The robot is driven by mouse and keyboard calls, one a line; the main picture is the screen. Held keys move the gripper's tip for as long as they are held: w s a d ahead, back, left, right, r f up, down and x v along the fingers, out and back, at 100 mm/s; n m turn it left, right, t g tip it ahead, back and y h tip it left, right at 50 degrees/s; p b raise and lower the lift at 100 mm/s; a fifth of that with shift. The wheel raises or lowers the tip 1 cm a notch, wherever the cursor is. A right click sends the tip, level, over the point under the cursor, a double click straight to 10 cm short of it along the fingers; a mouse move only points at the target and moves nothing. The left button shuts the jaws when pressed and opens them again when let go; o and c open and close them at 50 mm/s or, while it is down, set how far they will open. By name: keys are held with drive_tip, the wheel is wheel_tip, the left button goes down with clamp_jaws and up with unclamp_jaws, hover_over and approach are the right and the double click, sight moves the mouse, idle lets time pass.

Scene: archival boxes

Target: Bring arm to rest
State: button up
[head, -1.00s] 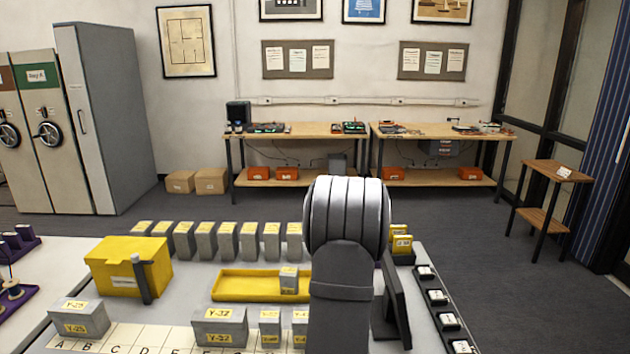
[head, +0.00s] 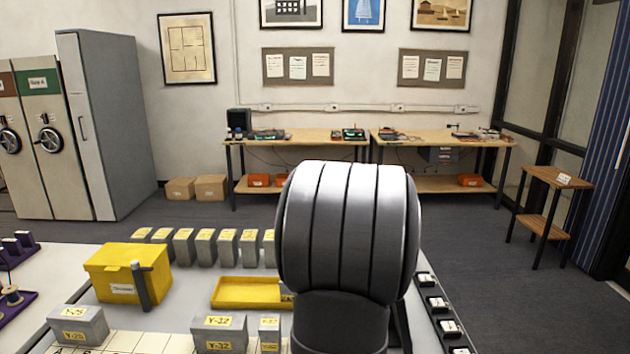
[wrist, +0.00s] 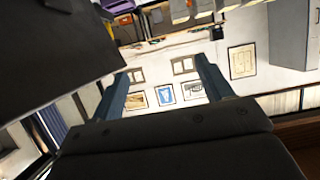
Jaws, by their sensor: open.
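My arm's dark grey link fills the lower middle of the head view and hides part of the table. My gripper is not visible in that view. In the wrist view my gripper (wrist: 160,88) shows two blue-grey fingers standing wide apart, with nothing between them but the distant wall and its framed pictures. The wrist view is tilted and upside down, with the table items along its top edge.
A yellow box (head: 112,277), a yellow tray (head: 240,292) and several grey labelled boxes (head: 183,246) stand on the table left of my arm. Black holders (head: 437,304) line its right edge. Tall grey shelving (head: 113,130) and workbenches (head: 300,140) stand farther back.

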drive_tip(key=d+r+m+h, duration=0.1)
drive_tip(key=d+r, duration=1.1)
drive_tip(key=d, duration=0.2)
drive_tip(key=s+d+f+m+h, duration=0.1)
drive_tip(key=s+d+f, duration=0.3)
drive_tip(key=d, duration=0.3)
drive_tip(key=shift+s+d+f+h, duration=0.2)
drive_tip(key=shift+s+h, duration=0.1)
drive_tip(key=shift+s, duration=0.2)
drive_tip(key=shift+a, duration=0.1)
drive_tip(key=w+a+n+y, duration=0.1)
drive_tip(key=w+a, duration=0.2)
drive_tip(key=a, duration=0.4)
drive_tip(key=w+a+r+y, duration=0.1)
drive_tip(key=w+a, duration=0.2)
drive_tip(key=a, duration=0.4)
drive_tip(key=shift+w+a+r+n, duration=0.15)
drive_tip(key=shift+a+r+n, duration=0.1)
drive_tip(key=shift+n, duration=0.15)
drive_tip(key=shift+d, duration=0.1)
